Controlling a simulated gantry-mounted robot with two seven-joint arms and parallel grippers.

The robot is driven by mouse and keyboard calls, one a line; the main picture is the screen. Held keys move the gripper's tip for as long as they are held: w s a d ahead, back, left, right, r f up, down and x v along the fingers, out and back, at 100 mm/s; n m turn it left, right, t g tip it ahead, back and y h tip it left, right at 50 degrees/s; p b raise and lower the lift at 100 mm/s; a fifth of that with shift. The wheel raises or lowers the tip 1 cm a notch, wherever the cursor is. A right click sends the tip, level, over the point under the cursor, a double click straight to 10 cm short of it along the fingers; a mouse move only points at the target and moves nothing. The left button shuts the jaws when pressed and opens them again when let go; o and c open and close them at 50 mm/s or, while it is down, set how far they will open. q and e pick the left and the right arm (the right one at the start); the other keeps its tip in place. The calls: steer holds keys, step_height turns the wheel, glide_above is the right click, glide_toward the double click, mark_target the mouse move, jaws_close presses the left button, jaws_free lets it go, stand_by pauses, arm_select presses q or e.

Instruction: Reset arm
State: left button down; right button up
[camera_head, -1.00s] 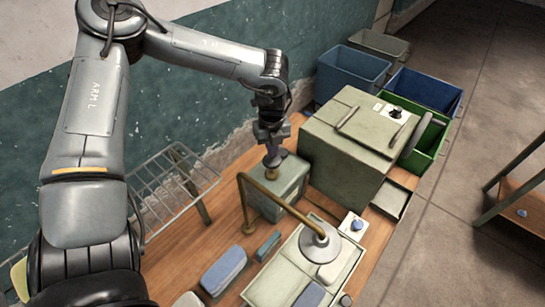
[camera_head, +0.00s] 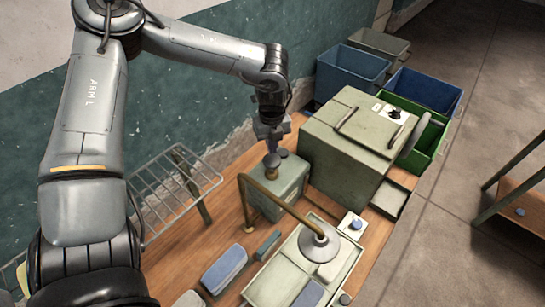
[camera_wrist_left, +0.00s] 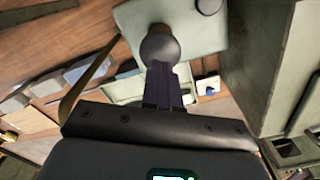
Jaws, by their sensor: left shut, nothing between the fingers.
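My left gripper (camera_head: 271,146) hangs from my left arm, pointing down over a small grey-green box (camera_head: 287,190) on the wooden bench. Its fingers are shut and empty. A dark round knob (camera_head: 272,161) on top of the box is just below the fingertips. In the left wrist view, the closed dark fingers (camera_wrist_left: 168,82) point toward this knob (camera_wrist_left: 160,46); whether they touch it I cannot tell. A second dark knob (camera_wrist_left: 208,4) is at the top edge there. My right gripper is not in view.
A large grey-green cabinet (camera_head: 352,138) stands right of the small box. A brass pipe (camera_head: 300,212) with a round shower-like head (camera_head: 319,242) arches over a pale tray (camera_head: 266,284). A wire rack (camera_head: 160,195) is at the left. Blue bins (camera_head: 350,72) and a green bin (camera_head: 428,135) stand behind.

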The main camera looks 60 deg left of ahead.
mark_target(272, 159)
arm_select(q)
steer(key=shift+r+p, duration=0.8)
steer(key=shift+r, duration=0.85)
